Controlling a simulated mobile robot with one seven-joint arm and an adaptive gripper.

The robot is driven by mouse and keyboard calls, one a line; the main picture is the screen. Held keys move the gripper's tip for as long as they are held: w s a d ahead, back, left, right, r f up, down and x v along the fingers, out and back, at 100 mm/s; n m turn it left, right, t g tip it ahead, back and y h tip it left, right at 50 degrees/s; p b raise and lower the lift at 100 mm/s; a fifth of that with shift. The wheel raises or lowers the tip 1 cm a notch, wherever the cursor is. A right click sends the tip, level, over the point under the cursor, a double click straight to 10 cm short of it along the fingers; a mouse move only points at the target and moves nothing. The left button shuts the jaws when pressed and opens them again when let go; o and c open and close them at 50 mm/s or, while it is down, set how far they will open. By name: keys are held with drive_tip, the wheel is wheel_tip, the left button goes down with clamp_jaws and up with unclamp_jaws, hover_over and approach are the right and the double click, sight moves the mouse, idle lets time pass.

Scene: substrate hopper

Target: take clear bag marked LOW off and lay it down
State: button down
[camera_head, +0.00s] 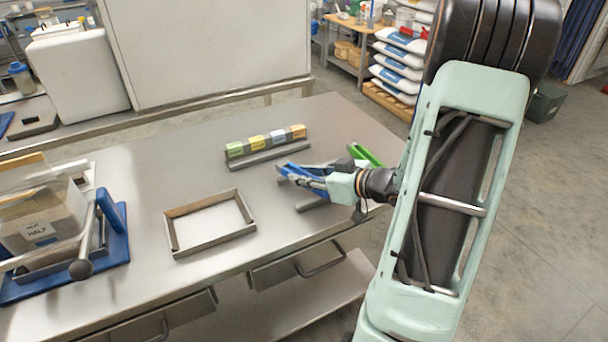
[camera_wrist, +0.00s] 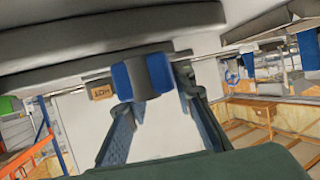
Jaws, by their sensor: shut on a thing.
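My gripper (camera_head: 292,172) reaches in from the right over the steel table, its blue fingers near the labelled row of blocks. In the wrist view my fingers (camera_wrist: 160,92) are shut on a small grey-and-blue piece (camera_wrist: 158,74); I cannot tell what it belongs to. A clear boxy bag (camera_head: 42,215) sits at the far left on a blue-based stand (camera_head: 118,250); its label seems to read HALF. I see no bag clearly marked LOW. A small tan label (camera_wrist: 102,92) in the wrist view is too small to read surely.
A row of blocks (camera_head: 266,140) with coloured labels stands at the table's back. An open rectangular frame (camera_head: 210,220) lies mid-table. A green piece (camera_head: 366,154) is just behind my gripper. The steel table (camera_head: 145,210) has bare room between stand and frame.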

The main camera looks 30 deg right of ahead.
drive_tip(key=shift+f+b, duration=0.4)
drive_tip(key=shift+f, duration=0.15)
drive_tip(key=c, duration=1.5)
unclamp_jaws()
drive_tip(key=shift+c, duration=0.2)
drive_tip(key=v, duration=1.2)
